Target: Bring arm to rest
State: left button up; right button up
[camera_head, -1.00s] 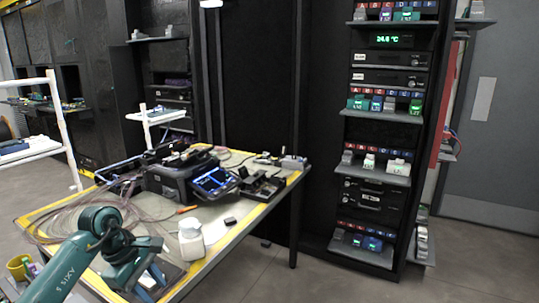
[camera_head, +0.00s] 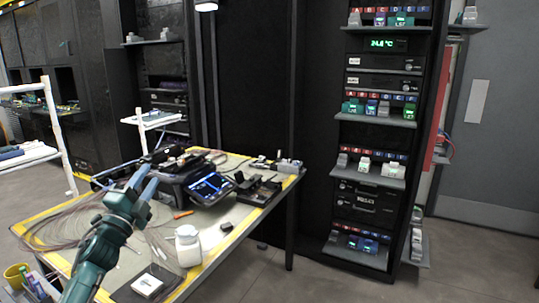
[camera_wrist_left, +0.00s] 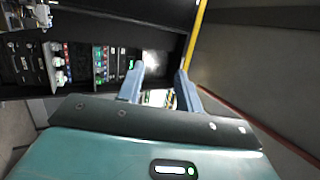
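My left gripper (camera_head: 143,183) is raised over the left part of the work table, its two grey-blue fingers pointing up and away. In the left wrist view my left gripper (camera_wrist_left: 160,88) has its fingers spread apart with nothing between them, facing the rack from a distance. It touches nothing that I can see. My right gripper is not in either view.
The table (camera_head: 232,236) carries a fusion splicer (camera_head: 176,180), a white bottle (camera_head: 188,246), a dark pad with a white piece (camera_head: 147,284) and loose fibre. The rack (camera_head: 372,135) stands right; floor between is clear.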

pick_arm(q)
jog(key=w+a+f+n+g+y, duration=0.1)
jog(key=a+f+n+g+y, duration=0.25)
jog(key=f+n, duration=0.4)
jog(key=w+a+f+n+g+y, duration=0.15)
jog(key=f+n+y, duration=0.25)
jog(key=n, duration=0.6)
jog(key=s+d+f+m+g+h, duration=0.1)
jog(key=s+d+f, duration=0.3)
jog(key=s+f, duration=0.15)
jog(key=s+d+f+g+h, duration=0.1)
jog(key=s+d+f, duration=0.2)
jog(key=s+f, duration=0.3)
jog(key=s+d+f+g+h, duration=0.1)
jog(key=s+d+f, duration=0.3)
jog(key=s, duration=0.5)
jog(key=s+d+f+g+h, duration=0.1)
jog(key=s+d+f, duration=0.3)
jog(key=s, duration=0.6)
jog(key=s+d+f+g+h, duration=0.1)
jog(key=s+d+f, duration=0.3)
jog(key=s, duration=0.5)
jog(key=shift+s+d+f+g, duration=0.25)
jog(key=shift+d+g, duration=0.35)
jog(key=shift+g, duration=0.3)
jog(key=shift+n, duration=0.25)
